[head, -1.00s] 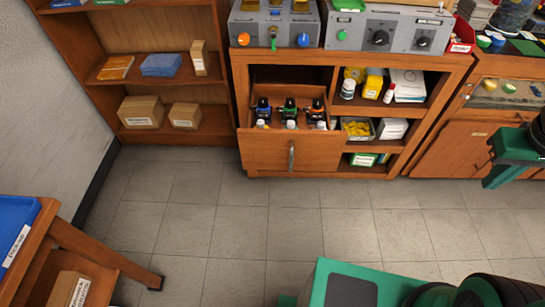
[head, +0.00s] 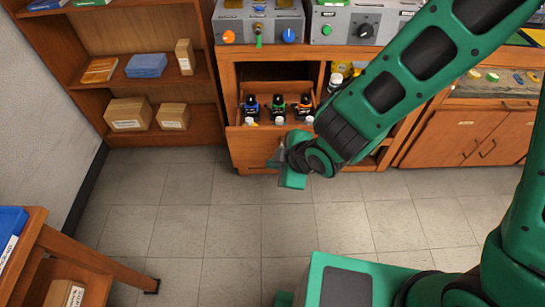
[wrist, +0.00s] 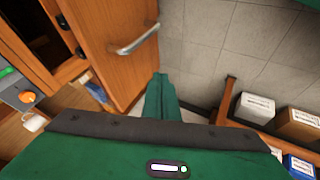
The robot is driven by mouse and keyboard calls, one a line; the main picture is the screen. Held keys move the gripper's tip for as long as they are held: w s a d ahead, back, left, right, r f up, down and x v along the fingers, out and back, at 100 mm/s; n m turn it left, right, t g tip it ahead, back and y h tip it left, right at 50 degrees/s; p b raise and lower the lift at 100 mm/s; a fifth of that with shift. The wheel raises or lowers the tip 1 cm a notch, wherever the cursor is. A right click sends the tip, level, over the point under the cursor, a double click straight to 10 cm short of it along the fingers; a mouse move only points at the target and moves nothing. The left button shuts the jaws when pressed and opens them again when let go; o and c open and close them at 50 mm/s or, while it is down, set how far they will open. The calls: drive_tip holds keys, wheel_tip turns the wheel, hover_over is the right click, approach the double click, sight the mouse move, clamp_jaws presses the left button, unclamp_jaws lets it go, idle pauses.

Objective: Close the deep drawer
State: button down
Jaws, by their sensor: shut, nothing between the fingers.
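The deep drawer (head: 248,148) is pulled out of the wooden cabinet, with several dark bottles (head: 277,107) standing inside. Its wooden front (wrist: 122,70) and silver bar handle (wrist: 138,39) show in the wrist view. My gripper (head: 281,158) is in front of the drawer front, near the handle, which the gripper and arm hide in the head view. In the wrist view my gripper (wrist: 160,92) is shut and empty, with a gap in the picture between its fingers and the handle. I cannot tell whether it touches the front.
Grey boxes with knobs (head: 258,25) stand on the cabinet top. A bookcase with cardboard boxes (head: 128,114) stands to the left, and a wooden cart (head: 68,250) at lower left. The tiled floor (head: 180,215) between is clear.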

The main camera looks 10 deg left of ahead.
approach(257, 156)
wheel_tip(257, 156, down, 4)
drive_tip(key=s+a, duration=0.1)
drive_tip(key=s, duration=0.1)
drive_tip(key=shift+w+a, duration=0.3)
drive_tip(key=shift+w, duration=0.55)
drive_tip(key=shift+w+a, duration=0.3)
drive_tip(key=shift+w, duration=0.6)
drive_tip(key=shift+w, duration=0.1)
